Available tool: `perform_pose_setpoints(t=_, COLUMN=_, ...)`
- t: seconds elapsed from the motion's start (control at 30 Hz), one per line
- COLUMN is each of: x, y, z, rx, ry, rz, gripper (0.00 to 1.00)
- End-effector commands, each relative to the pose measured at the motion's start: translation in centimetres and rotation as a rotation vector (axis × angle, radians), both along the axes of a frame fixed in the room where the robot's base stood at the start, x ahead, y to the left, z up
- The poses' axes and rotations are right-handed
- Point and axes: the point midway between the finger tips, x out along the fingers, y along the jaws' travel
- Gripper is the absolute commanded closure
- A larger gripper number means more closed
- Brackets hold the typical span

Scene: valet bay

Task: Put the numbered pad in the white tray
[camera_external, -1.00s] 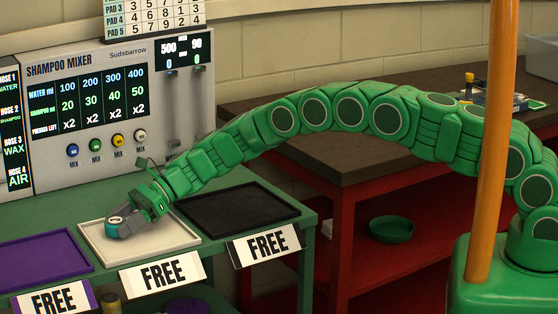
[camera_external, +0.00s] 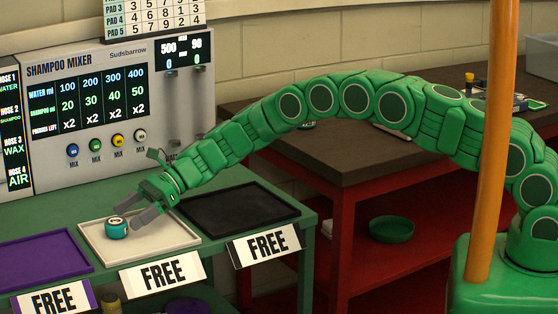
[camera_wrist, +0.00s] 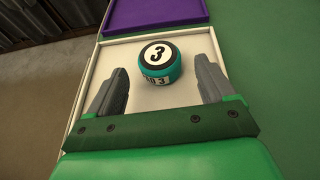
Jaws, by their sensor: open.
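The numbered pad (camera_external: 117,228) is a short teal cylinder with a white top and a black ring. It sits on the floor of the white tray (camera_external: 165,240), towards its left side. In the wrist view the pad (camera_wrist: 160,63) shows a "3" on top and on its side label, and it stands upright inside the tray (camera_wrist: 185,37). My gripper (camera_external: 138,206) is open and empty, just above and to the right of the pad. In the wrist view the two grey fingers of my gripper (camera_wrist: 163,85) are spread wide, and the pad lies beyond them, apart from both.
A purple tray (camera_external: 42,260) lies left of the white tray and a black tray (camera_external: 240,208) lies right. "FREE" signs (camera_external: 163,275) stand along the front edge. The shampoo mixer (camera_external: 110,110) stands behind. A brown-topped red bench (camera_external: 350,165) is at the right.

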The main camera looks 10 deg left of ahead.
Motion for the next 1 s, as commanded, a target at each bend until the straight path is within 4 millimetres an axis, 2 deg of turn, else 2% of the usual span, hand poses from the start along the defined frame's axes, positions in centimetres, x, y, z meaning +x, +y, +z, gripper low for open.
perform_pose_setpoints(t=0.23, x=3.0, y=-2.4, z=1.5, rx=-0.001, ry=-0.001, rz=-0.002, gripper=0.17)
perform_pose_setpoints(t=0.5, x=5.3, y=-4.6, z=2.7, rx=-0.003, ry=0.002, rz=0.001, gripper=0.17)
perform_pose_setpoints(t=1.0, x=6.4, y=-5.4, z=3.3, rx=-0.001, ry=-0.003, rz=0.002, gripper=0.17)
